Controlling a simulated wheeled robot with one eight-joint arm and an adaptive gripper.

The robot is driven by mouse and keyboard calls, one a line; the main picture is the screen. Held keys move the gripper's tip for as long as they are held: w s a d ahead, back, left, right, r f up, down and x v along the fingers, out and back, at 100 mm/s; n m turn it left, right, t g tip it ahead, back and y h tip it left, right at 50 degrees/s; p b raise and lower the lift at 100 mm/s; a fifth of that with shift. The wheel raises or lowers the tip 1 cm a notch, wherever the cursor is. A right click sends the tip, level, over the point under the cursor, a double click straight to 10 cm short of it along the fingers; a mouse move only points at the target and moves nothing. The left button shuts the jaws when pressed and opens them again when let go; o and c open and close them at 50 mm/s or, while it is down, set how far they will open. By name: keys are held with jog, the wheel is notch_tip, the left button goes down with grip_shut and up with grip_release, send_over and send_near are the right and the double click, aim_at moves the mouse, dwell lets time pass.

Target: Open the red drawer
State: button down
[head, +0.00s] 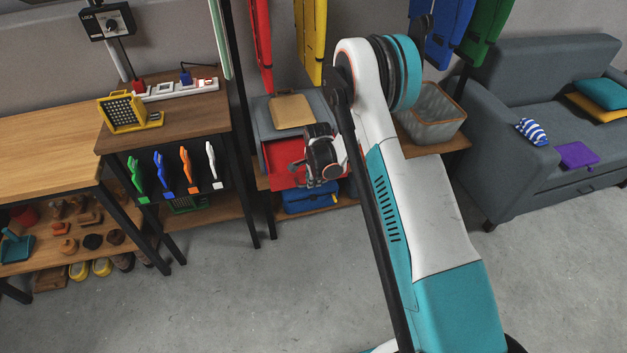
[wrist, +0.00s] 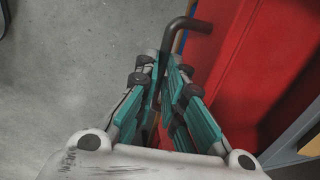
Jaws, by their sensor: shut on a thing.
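The red drawer (head: 282,157) sits in a grey cabinet (head: 264,122) in the middle of the head view. It stands out from the cabinet, with its red inside showing. My gripper (head: 300,173) is at the drawer's front, and my wrist hides part of the drawer. In the wrist view, a dark bar handle (wrist: 181,24) runs between my gripper's teal fingers (wrist: 165,75), which are shut on it. The drawer's red surface (wrist: 255,65) fills the right side of that view.
A tan board (head: 291,110) lies on the cabinet top. A blue case (head: 305,200) rests on the shelf below the drawer. A grey bin (head: 432,112) is to the right, and a wooden table (head: 170,110) with dark legs is to the left. The floor in front is clear.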

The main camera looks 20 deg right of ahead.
jog(key=c, duration=1.7)
grip_release()
jog(key=r, duration=0.4)
jog(key=s+r, duration=0.1)
jog(key=r, duration=0.3)
jog(key=s+r, duration=0.1)
jog(key=r, duration=0.2)
jog(key=shift+s+r, duration=0.1)
jog(key=shift+r, duration=0.3)
